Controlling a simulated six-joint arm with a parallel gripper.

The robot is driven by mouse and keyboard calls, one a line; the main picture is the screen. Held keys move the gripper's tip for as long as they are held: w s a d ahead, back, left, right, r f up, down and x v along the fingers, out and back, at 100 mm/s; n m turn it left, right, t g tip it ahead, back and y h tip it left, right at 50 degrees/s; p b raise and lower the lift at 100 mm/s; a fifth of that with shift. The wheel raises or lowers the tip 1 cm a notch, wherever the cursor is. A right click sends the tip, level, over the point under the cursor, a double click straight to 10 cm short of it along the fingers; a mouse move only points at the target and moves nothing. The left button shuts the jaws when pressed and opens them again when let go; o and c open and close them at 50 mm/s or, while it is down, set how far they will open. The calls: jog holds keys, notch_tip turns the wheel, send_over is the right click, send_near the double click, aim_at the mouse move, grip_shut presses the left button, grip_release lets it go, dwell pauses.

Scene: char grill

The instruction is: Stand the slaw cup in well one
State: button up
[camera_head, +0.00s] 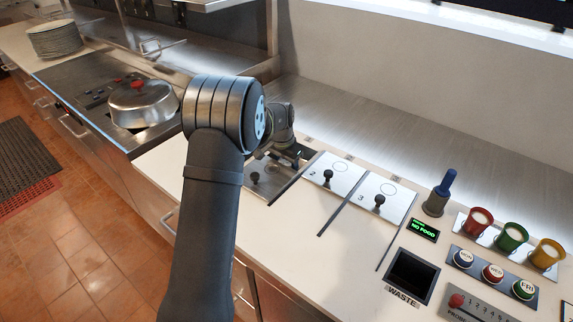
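Three cups with pale contents stand at the right: a red cup (475,221), a green cup (511,237) and a yellow cup (547,254). I cannot tell which is the slaw cup. Lid 2 (345,168) and lid 3 (393,191) each have a black knob. Left of lid 2 is a darker metal well area (268,186) with a black knob, in the place of well one; my arm partly hides it and its number is not visible. My gripper (294,157) is over the back of that area, far from the cups. Its fingers are too hidden and small to read.
A blue-handled tool stands in a grey holder (434,206). A domed silver lid (143,102) sits on the left cooktop.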

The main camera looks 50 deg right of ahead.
jog(key=o, duration=1)
jog(key=shift+f, duration=0.1)
jog(key=r, duration=0.4)
jog(key=a+r, duration=0.1)
jog(key=r, duration=0.7)
jog(key=shift+a+r, duration=0.15)
jog(key=shift+a, duration=0.25)
jog(key=f, duration=0.4)
jog(key=d+f, duration=0.1)
jog(key=f, duration=0.7)
jog(key=shift+d+f, duration=0.4)
notch_tip(320, 180, up, 3)
jog(key=shift+r, duration=0.75)
